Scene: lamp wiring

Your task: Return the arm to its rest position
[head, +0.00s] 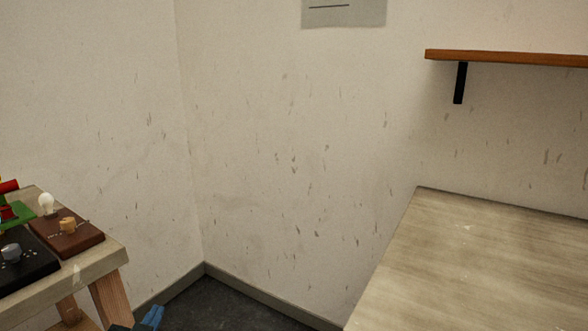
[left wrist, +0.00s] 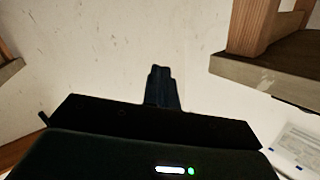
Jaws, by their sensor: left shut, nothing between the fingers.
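My left gripper (head: 152,317) shows at the bottom edge of the head view, its blue fingertips low beside the small table at the left. In the left wrist view my left gripper (left wrist: 160,75) has its fingers together in the middle of the picture, with nothing between them. It is apart from the tables. My right gripper is in neither view.
A small wooden table (head: 115,254) at the left carries a brown board (head: 86,243) with a bulb (head: 46,203), and a black board (head: 30,272). A large bare table (head: 480,270) stands at the right under a wall shelf (head: 510,57). Floor (head: 225,308) shows between them.

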